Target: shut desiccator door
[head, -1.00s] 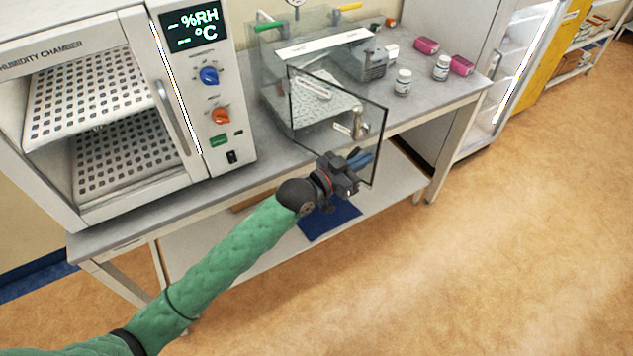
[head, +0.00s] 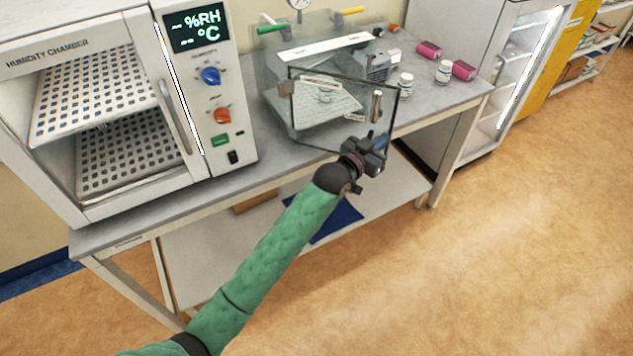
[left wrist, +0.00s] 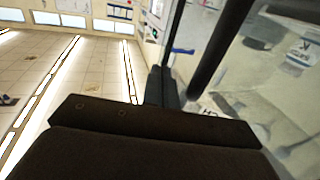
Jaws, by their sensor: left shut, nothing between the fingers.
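The desiccator (head: 318,50) is a clear box on the bench, with a green and a yellow fitting and a gauge on top. Its clear, dark-edged door (head: 340,100) is hinged at the left and stands partly open, its free edge out towards the bench front. A handle (head: 376,106) is near the free edge. My left gripper (head: 380,146) is shut and empty at the lower free corner of the door; whether it touches cannot be told. In the left wrist view, the gripper fingers (left wrist: 162,88) are close beside the door's clear pane (left wrist: 260,75). My right gripper is not in view.
The floor (head: 520,250) at right is clear.

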